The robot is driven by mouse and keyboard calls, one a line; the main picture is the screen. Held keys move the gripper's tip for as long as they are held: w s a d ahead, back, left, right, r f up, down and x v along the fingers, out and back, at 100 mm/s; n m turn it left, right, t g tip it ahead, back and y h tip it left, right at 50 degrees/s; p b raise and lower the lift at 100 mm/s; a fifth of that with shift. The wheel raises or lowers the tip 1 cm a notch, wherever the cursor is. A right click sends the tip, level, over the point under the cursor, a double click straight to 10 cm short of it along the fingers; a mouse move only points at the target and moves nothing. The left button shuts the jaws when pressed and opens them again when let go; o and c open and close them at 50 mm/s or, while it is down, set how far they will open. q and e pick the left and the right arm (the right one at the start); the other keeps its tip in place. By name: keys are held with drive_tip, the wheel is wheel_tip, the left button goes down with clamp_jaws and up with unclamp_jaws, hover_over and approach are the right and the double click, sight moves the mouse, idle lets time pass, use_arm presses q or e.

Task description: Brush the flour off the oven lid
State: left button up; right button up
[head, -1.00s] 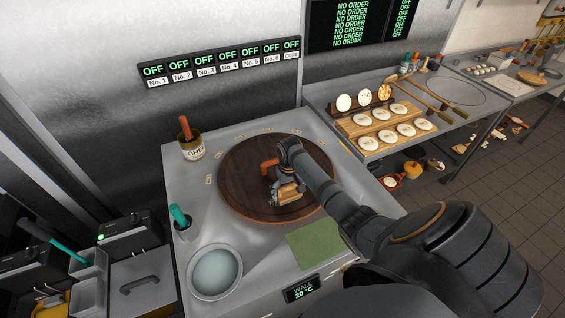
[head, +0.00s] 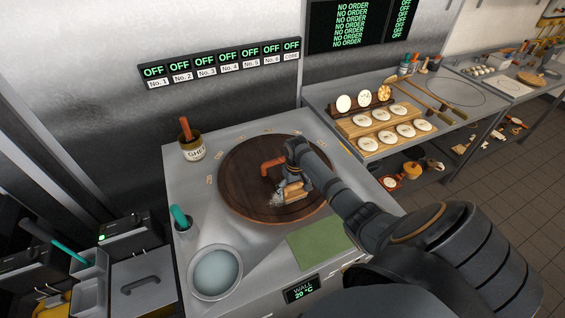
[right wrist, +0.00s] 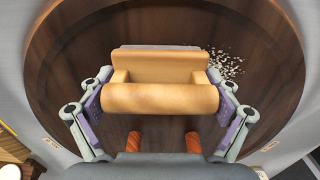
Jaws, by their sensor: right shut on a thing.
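The oven lid (head: 236,178) is a round dark wooden disc on the grey oven top, with a red-brown handle (head: 271,164) standing on it. My right gripper (head: 292,187) is over the lid, shut on a wooden brush (head: 294,195). In the right wrist view the brush's rounded wooden grip (right wrist: 160,99) lies between both fingers, with its head low over the lid. White flour specks (right wrist: 226,62) lie on the lid just beside the brush head's right end. The bristles are mostly hidden, so contact with the lid cannot be told. My left gripper is not in view.
A ghee pot (head: 193,150) stands behind the lid at left. A teal-handled tool (head: 179,216) and a round steel bowl (head: 215,273) are at front left. A green mat (head: 318,246) lies in front of the lid. A side table (head: 375,150) holds dough rounds.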

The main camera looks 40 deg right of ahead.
drive_tip(key=shift+w+a+r, duration=0.1)
drive_tip(key=shift+w+a, duration=0.1)
drive_tip(key=shift+a, duration=0.6)
drive_tip(key=shift+w+a+f, duration=0.1)
drive_tip(key=shift+w+a, duration=0.1)
drive_tip(key=shift+a, duration=0.65)
drive_tip(key=shift+w+a+r, duration=0.1)
drive_tip(key=shift+w+a, duration=0.1)
drive_tip(key=shift+a, duration=0.6)
drive_tip(key=shift+d, duration=0.1)
drive_tip(key=shift+s+d, duration=0.2)
drive_tip(key=shift+d, duration=0.6)
drive_tip(key=shift+s+d, duration=0.2)
drive_tip(key=shift+d, duration=0.65)
drive_tip(key=shift+s+d, duration=0.2)
drive_tip(key=shift+d, duration=0.6)
drive_tip(key=shift+w+a, duration=0.2)
drive_tip(key=shift+a, duration=0.65)
drive_tip(key=shift+w+a, duration=0.2)
drive_tip(key=shift+a, duration=0.6)
drive_tip(key=shift+w+a, duration=0.2)
drive_tip(key=shift+a, duration=0.65)
